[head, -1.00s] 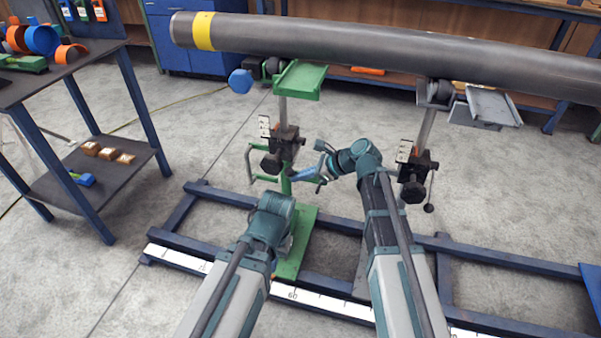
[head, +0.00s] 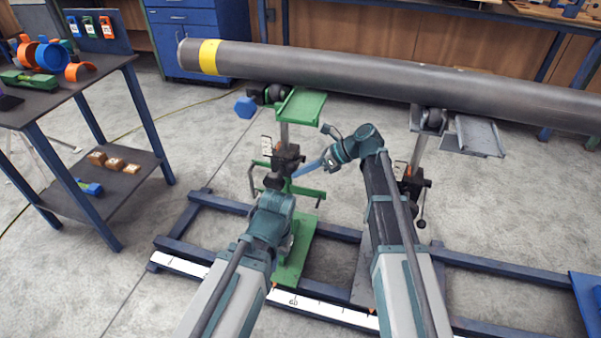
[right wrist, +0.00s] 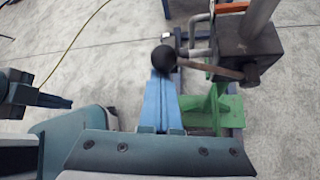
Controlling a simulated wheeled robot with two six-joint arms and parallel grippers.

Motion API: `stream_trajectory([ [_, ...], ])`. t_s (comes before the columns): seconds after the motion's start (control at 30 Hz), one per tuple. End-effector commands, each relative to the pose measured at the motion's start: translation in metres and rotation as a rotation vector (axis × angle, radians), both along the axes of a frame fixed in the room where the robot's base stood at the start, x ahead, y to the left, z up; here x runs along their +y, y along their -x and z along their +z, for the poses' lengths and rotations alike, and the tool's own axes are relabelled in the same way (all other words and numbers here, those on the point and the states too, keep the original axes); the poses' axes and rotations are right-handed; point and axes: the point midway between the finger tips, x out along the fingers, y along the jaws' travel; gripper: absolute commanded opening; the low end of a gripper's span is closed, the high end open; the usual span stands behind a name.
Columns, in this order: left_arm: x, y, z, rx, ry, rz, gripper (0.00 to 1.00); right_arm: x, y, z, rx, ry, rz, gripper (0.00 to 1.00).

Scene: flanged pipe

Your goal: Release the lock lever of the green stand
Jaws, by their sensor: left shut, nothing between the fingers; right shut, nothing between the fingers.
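The green stand has a green top plate (head: 301,105), a dark clamp block (head: 287,157) on its post and a green base (head: 295,250). In the right wrist view its lock lever is a rod with a black ball (right wrist: 164,56), reaching left from the block (right wrist: 248,45). My right gripper (head: 300,172) is shut and empty, its blue fingers pointing at the block area. In the right wrist view its fingertips (right wrist: 160,74) lie right at the ball; contact cannot be told. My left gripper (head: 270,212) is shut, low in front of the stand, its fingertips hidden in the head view.
A long grey pipe (head: 380,75) with a yellow band lies across the stand tops. A grey stand (head: 480,135) is at the right, close to my right arm. A blue floor frame (head: 190,225) runs below. A shelf table (head: 120,190) stands at left.

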Motion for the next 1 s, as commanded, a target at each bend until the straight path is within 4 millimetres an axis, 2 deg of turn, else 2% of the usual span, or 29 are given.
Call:
stream_trajectory([
  [0.63, 0.0, 0.0, 0.005, 0.0, 0.001, 0.0, 0.0, -0.002, -0.001, 0.005, -0.001, -0.001, -0.001, 0.0],
  [1.0, -0.001, 0.0, 0.039, 0.002, 0.005, 0.001, 0.0, -0.046, 0.003, 0.039, -0.001, 0.0, -0.002, 0.0],
])
